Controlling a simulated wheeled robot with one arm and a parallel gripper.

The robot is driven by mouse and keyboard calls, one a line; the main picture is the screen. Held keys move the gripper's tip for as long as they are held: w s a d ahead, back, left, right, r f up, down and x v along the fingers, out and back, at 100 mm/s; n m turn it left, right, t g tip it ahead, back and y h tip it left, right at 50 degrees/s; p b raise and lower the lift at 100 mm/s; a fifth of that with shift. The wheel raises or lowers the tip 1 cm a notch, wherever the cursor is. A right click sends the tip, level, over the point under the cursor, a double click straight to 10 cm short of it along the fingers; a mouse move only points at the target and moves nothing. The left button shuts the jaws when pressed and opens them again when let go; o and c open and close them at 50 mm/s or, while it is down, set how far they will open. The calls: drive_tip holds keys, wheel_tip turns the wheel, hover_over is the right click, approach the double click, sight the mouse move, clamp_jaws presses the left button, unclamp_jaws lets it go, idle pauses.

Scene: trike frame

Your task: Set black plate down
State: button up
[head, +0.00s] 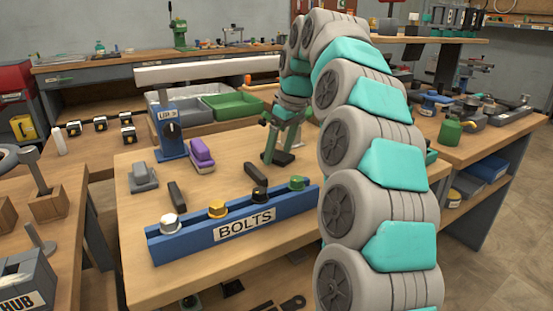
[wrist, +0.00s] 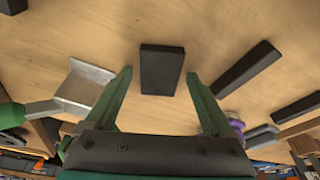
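The black plate (wrist: 162,68) is a small dark rectangular block lying on the light wood tabletop in the wrist view. It shows between my gripper's (wrist: 159,72) two green fingers, with a narrow gap at the left finger and little room at the right. The fingers are spread and do not appear to clamp it. In the head view my gripper (head: 281,147) points down at the back of the middle table, and the dark plate (head: 283,158) shows at its fingertips, partly covered by them.
A blue BOLTS rack (head: 236,230) with several knobs stands at the table's front. Two black bars (head: 177,195) (head: 255,172) lie behind it. A purple tool (head: 201,155), a grey block (head: 143,177) and a blue stand (head: 170,132) are to the left.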

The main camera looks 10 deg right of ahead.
clamp_jaws()
idle(0.5)
